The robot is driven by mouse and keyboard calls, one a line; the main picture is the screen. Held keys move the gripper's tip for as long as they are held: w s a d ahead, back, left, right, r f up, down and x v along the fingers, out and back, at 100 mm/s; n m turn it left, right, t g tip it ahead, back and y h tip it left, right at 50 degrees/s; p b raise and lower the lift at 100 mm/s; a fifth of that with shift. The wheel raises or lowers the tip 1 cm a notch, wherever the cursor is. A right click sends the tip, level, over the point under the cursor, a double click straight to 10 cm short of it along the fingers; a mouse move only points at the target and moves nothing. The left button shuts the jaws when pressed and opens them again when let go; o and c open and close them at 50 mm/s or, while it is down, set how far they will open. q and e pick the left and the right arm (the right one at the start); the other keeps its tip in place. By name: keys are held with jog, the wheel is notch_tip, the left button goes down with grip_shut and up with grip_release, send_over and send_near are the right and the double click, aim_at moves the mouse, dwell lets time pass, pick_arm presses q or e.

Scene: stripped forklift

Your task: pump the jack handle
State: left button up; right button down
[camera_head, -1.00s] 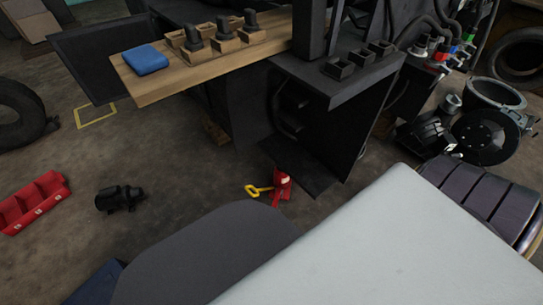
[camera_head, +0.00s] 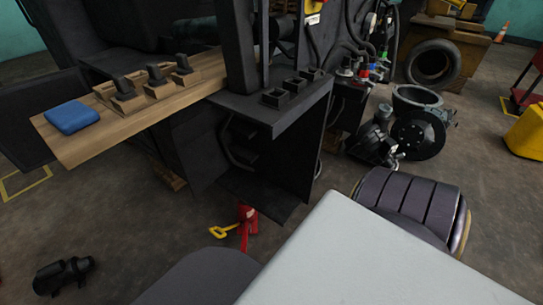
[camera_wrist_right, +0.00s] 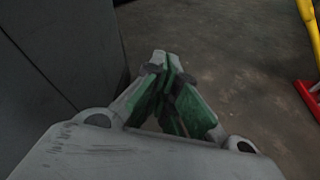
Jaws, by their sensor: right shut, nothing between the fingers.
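The red jack (camera_head: 248,216) stands on the floor in the head view, by the lower front edge of the black forklift body. Its yellow handle (camera_head: 223,231) sticks out to the left and ends in a loop. In the right wrist view a yellow bar (camera_wrist_right: 309,22) and a red part (camera_wrist_right: 307,97) at the right edge look like the handle and jack, cut off by the frame. My right gripper (camera_wrist_right: 168,78) is shut and empty, with green finger pads, apart from both. Neither gripper shows in the head view.
The black forklift body (camera_head: 290,150) rises right behind the jack. A wooden board (camera_head: 75,145) with a blue block (camera_head: 71,117) juts out left. A black motor-like part (camera_head: 63,276) lies on the floor at left. A dark ribbed seat (camera_head: 405,205) is at right. Floor left of the jack is clear.

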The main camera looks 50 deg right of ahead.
jog(key=b+x, duration=0.1)
jog(key=x, duration=0.4)
jog(key=shift+w+a+f+b, duration=0.2)
jog(key=shift+w+a+b, duration=0.05)
jog(key=shift+b, duration=0.15)
jog(key=shift+w+a, duration=0.15)
jog(key=shift+a, duration=0.05)
jog(key=shift+w+d+r, duration=0.15)
jog(key=shift+d+r, duration=0.05)
jog(key=shift+r, duration=0.7)
jog(key=shift+w+d+r, duration=0.15)
jog(key=shift+d+r, duration=0.05)
jog(key=shift+r, duration=0.75)
jog(key=shift+r, duration=0.1)
jog(key=shift+r, duration=0.1)
